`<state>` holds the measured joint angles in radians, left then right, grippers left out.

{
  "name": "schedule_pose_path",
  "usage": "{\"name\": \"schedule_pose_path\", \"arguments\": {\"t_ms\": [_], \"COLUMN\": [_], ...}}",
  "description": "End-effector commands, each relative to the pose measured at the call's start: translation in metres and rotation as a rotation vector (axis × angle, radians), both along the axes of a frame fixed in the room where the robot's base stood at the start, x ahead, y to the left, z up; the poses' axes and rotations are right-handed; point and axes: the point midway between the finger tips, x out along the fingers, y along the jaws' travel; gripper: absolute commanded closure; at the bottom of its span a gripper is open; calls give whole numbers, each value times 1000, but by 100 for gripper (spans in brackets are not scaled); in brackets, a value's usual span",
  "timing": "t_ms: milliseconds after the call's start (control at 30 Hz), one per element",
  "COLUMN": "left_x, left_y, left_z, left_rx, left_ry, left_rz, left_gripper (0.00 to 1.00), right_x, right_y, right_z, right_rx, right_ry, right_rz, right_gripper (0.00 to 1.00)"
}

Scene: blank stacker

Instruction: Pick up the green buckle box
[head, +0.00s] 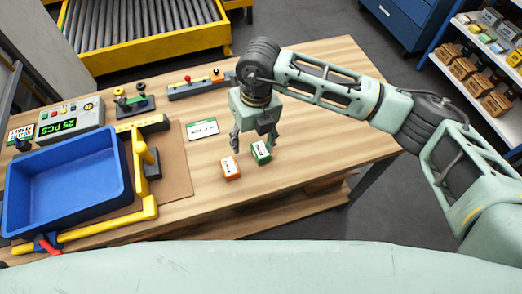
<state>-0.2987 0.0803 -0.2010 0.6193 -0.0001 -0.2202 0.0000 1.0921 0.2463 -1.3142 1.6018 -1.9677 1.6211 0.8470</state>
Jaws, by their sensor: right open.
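The green buckle box (261,153) is a small green box with a white label on top. It sits on the wooden table (330,150), right of an orange box (230,167) with a white label. My right gripper (252,143) points down with its fingers apart, close to the green box. One finger is left of the box and the other is near its far right side. I cannot tell whether they touch it. My left gripper is not in view.
A blue tray (118,165) stands at the left by a yellow stop frame (140,165). A green-edged label card (202,129) lies left of the gripper. A control box (70,122) and tool fixtures are farther back. The table's right side is clear.

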Motion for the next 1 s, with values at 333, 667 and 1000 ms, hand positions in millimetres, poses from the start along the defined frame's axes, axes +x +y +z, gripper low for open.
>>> {"name": "schedule_pose_path", "arguments": {"t_ms": [333,667,1000], "left_x": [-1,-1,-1], "left_y": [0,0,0], "left_z": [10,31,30], "left_rx": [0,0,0], "left_ry": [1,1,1], "left_rz": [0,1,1], "left_gripper": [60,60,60], "right_x": [14,16,17], "right_y": [-25,-26,-26], "right_z": [-23,-68,-76], "right_rx": [-102,-100,-97], "right_ry": [-36,-36,-38], "right_rz": [-25,-23,-22], "right_gripper": [47,47,49]}}
